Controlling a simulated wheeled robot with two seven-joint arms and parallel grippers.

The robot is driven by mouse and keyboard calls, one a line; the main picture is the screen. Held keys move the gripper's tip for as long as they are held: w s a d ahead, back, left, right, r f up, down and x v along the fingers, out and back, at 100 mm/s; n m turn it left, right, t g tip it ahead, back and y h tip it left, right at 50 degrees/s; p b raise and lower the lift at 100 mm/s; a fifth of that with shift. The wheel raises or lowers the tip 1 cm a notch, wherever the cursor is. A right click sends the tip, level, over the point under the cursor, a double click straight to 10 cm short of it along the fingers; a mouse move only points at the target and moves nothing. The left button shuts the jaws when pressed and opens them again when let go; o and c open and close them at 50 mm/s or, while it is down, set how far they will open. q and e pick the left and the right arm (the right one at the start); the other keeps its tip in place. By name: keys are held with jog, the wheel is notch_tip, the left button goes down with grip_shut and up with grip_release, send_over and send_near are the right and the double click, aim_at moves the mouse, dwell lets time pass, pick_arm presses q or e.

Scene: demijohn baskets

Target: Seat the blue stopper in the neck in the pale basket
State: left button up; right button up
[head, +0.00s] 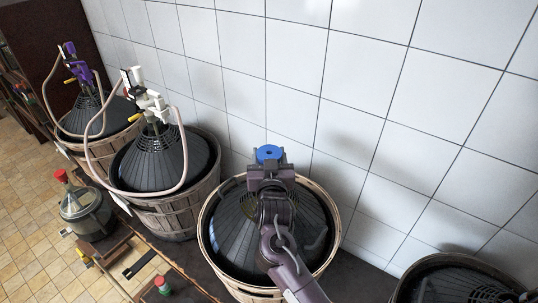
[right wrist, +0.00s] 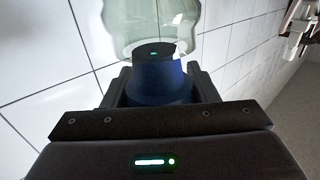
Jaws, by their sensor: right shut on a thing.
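My right gripper (head: 270,172) is shut on the blue stopper (head: 269,154), whose top with a small dark hole shows above the jaws in the head view. In the right wrist view the blue stopper (right wrist: 165,80) sits between the jaws, against clear pale-green glass (right wrist: 150,22). I cannot tell whether it is inside the neck or only in line with it. The pale basket (head: 232,284) holds a demijohn under a dark ribbed cover (head: 236,238). Gripper and arm hide the neck in the head view. My left gripper is not in view.
Two baskets with hoses and taps (head: 165,207) stand to the left, and another dark-covered one (head: 455,285) at lower right. A white tiled wall (head: 385,75) runs close behind. A red-topped glass jar (head: 85,210) stands at left.

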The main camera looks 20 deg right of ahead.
jog(key=shift+f+b, duration=0.9)
jog(key=shift+f, duration=0.55)
jog(key=o, duration=1.1)
jog(key=shift+c, duration=0.2)
jog(key=b+v, duration=0.2)
jog(key=v, duration=0.5)
jog(key=shift+f, duration=0.15)
jog(key=shift+s+a, duration=0.15)
jog(key=shift+s, duration=0.3)
